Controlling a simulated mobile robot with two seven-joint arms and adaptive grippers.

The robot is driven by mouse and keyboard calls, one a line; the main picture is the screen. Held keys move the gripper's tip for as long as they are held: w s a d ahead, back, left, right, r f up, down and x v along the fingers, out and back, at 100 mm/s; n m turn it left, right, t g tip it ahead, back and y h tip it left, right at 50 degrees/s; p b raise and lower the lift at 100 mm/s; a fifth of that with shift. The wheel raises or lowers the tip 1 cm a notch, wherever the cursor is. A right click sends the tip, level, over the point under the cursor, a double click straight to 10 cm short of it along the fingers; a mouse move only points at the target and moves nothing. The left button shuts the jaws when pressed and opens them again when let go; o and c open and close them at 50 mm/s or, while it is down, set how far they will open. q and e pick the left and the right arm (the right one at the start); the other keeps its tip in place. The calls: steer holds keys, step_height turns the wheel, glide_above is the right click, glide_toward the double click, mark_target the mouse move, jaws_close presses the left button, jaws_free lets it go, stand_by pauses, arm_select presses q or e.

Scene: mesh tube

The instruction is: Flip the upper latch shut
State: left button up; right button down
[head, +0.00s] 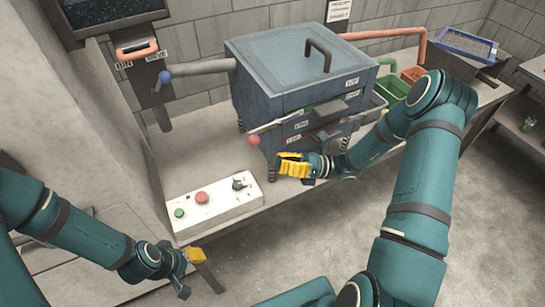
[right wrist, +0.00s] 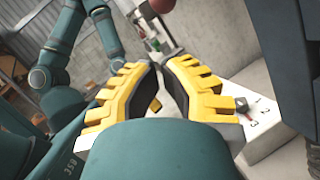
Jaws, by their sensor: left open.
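A blue-grey box machine (head: 300,62) with a lid handle and stacked, labelled decks stands on the bench. Small dark pieces stick out from its front face; I cannot tell for certain which is the upper latch or how it lies. A red ball knob (head: 254,141) is at its lower left corner, and a red round thing (right wrist: 158,5) shows at the top of the right wrist view. My right gripper (head: 280,166) is in front of the machine's lower part. Its yellow fingers (right wrist: 160,68) are apart with nothing between them. My left gripper (head: 187,275) is open and empty, low by the bench's front edge.
A white control box (head: 215,203) with green and red buttons and a dark switch lies on the bench left of my right gripper. A blue-knobbed lever (head: 164,76) is at the left.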

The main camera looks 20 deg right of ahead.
steer(key=v, duration=0.7)
steer(key=shift+s+d, duration=0.1)
steer(key=s+a+f+n+g+h, duration=0.4)
steer(key=s+a+f+n+h, duration=0.1)
steer(key=a+f+n+h, duration=0.25)
steer(key=s+a+f+n+g+h, duration=0.4)
steer(key=s+a+f+n+h, duration=0.25)
steer(key=f+n, duration=0.25)
steer(key=shift+w+a+r+n+t+h+b, duration=0.15)
steer(key=shift+w+a+n+t+h, duration=0.45)
steer(key=shift+n, duration=0.7)
steer(key=shift+w+a+r+n+t+h+b, duration=0.15)
steer(key=shift+w+a+n+t, duration=0.3)
steer(key=shift+a+n+t, duration=0.65)
steer(key=shift+w+a+r+n+t+h+b, duration=0.1)
steer(key=shift+w+a+r+n+t+h, duration=0.35)
steer(key=shift+n, duration=1.1)
